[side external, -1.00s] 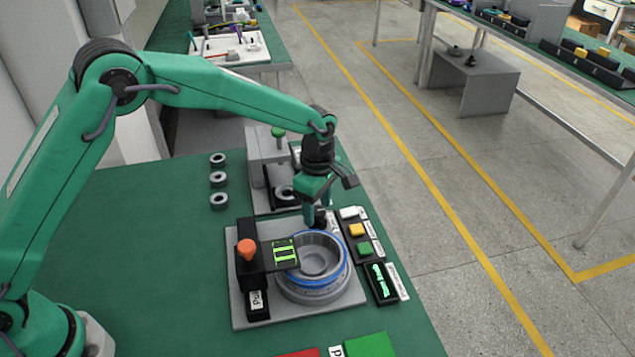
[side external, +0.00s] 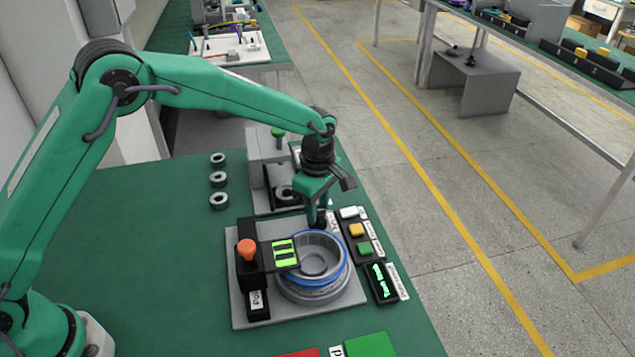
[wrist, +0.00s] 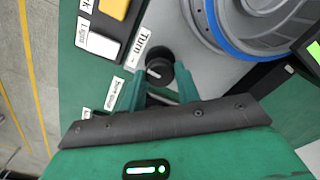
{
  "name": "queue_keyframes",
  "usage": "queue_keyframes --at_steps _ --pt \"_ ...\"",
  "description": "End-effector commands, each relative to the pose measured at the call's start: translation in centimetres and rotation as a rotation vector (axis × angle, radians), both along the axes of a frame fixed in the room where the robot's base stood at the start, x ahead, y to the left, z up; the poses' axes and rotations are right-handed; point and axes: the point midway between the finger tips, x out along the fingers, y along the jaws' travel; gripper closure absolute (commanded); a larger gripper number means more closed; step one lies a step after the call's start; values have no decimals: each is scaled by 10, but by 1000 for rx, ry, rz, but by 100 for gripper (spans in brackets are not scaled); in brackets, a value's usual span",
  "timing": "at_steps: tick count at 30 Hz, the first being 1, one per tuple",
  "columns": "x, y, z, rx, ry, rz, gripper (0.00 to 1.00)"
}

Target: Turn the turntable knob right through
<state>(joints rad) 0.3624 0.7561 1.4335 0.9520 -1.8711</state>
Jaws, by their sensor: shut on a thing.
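The turntable knob (wrist: 161,68) is a small round black knob with a white pointer mark, beside a label reading "Turn" in the wrist view. My gripper (wrist: 160,77) has its two green fingers on either side of it and is shut on it. In the side view my gripper (side external: 318,220) points down at the back right of the grey base plate, and its fingers mostly hide the knob. The turntable (side external: 313,285) is a round grey bowl-like part with a blue ring, just in front of my gripper.
A black bracket with an orange knob (side external: 246,249) and a green-lit display (side external: 285,253) stands left of the turntable. White, yellow and green buttons (side external: 357,230) sit close on the right. A grey fixture (side external: 266,150) stands behind. Several grey rings (side external: 218,179) lie at the left.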

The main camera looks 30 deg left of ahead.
Motion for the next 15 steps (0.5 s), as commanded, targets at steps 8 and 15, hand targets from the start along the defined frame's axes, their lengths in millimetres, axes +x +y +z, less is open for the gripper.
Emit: queue_keyframes --at_steps 8,15 --pt "0 0 1 0 0 -166 91" --pt "0 0 1 0 0 -379 91"
